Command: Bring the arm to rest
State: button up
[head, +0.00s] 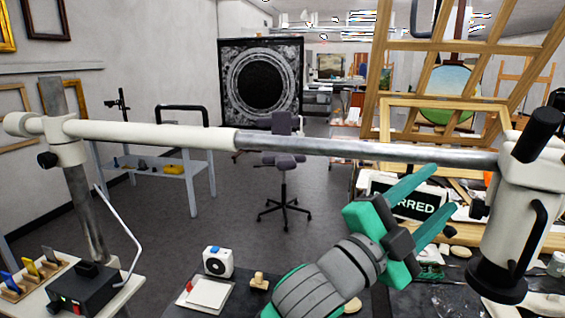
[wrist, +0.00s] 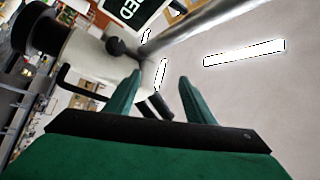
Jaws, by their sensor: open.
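My gripper (head: 440,193) is at the right of centre in the head view, raised over the dark table, with its green fingers pointing up and right. The fingers are apart with nothing between them that they touch. In the wrist view the two green fingertips (wrist: 160,80) stand apart and point up the picture. Beyond them are a white cylindrical head and a metal bar. My grey and green arm comes up from the bottom of the head view.
A white boom stand with a metal bar (head: 370,148) crosses the head view and ends in a white and black head (head: 515,220) right of my gripper. A black sign (head: 408,203) is behind the fingers. A white device (head: 218,262) and a stamp (head: 259,281) sit on the table.

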jog(key=w+a+f+n+t+y, duration=0.4)
jog(key=a+f+n+t+y, duration=0.3)
jog(key=a+f+n+t, duration=0.7)
jog(key=s+a+f+n+g+y, duration=0.1)
jog(key=s+f+n+g+y, duration=0.15)
jog(key=f+n+y, duration=0.45)
jog(key=s+a+f+n+g+y, duration=0.1)
jog(key=s+f+n+y, duration=0.2)
jog(key=f, duration=0.8)
jog(key=s+a+f+n+g+y, duration=0.2)
jog(key=s+a+f+g, duration=0.15)
jog(key=s+f, duration=1.15)
jog(key=s+a+f+m+g, duration=0.1)
jog(key=s+a+f, duration=0.1)
jog(key=s, duration=0.5)
jog(key=s+a+f+m+g, duration=0.1)
jog(key=s+f, duration=0.3)
jog(key=s, duration=0.4)
jog(key=shift+s+a+f+g, duration=0.3)
jog(key=shift+a, duration=0.35)
jog(key=shift+a, duration=0.1)
